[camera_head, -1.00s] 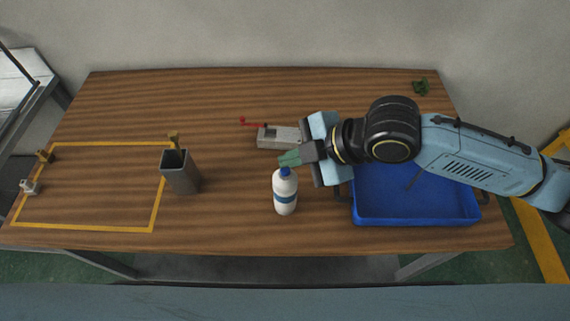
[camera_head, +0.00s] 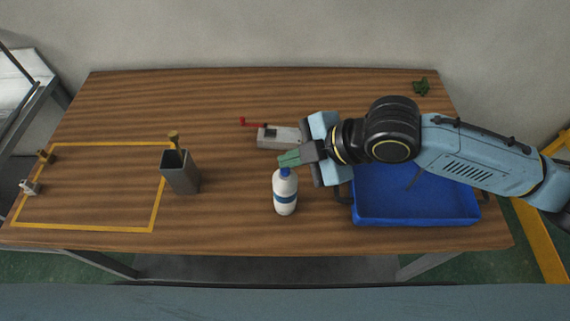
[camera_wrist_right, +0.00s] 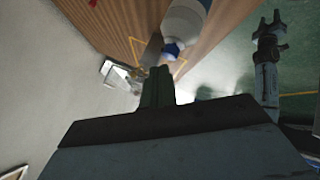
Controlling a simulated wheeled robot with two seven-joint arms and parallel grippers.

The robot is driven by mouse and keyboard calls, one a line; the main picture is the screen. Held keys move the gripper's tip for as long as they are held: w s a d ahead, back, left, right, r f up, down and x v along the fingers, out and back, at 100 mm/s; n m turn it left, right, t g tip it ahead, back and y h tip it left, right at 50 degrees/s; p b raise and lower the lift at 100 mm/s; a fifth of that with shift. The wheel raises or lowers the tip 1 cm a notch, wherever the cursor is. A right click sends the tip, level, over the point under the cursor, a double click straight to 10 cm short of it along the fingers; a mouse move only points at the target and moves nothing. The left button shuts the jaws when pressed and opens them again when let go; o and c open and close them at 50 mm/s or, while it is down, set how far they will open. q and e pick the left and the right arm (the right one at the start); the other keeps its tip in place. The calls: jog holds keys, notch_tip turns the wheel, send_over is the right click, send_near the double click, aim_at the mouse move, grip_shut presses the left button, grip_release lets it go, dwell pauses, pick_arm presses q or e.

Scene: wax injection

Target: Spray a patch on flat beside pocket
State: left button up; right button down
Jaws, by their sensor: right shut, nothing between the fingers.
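A white spray bottle (camera_head: 285,197) with a blue band and blue top stands upright on the table. My right gripper (camera_head: 284,160) is shut and empty, its green fingertips just above and behind the bottle's top. In the right wrist view the shut fingers (camera_wrist_right: 157,84) point towards the blue cap (camera_wrist_right: 172,49) of the bottle (camera_wrist_right: 187,20); I cannot tell whether they touch it. A grey metal block (camera_head: 278,137) with a dark pocket and a red handle (camera_head: 249,122) lies behind the bottle, its right end close to my right gripper.
A blue tray (camera_head: 415,219) stands right, under my right arm. A grey square holder (camera_head: 181,175) with a brush-like tool (camera_head: 174,139) stands left, by a yellow outlined area (camera_head: 84,226) with small pieces. A green object (camera_head: 421,87) lies back right. The table's back middle is clear.

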dwell(0.4)
jog(key=shift+f, duration=0.55)
dwell(0.5)
jog(key=shift+r+p, duration=0.5)
jog(key=shift+p, duration=0.3)
notch_tip(320, 180, up, 6)
jog(key=p, duration=0.6)
jog(key=shift+p, duration=0.35)
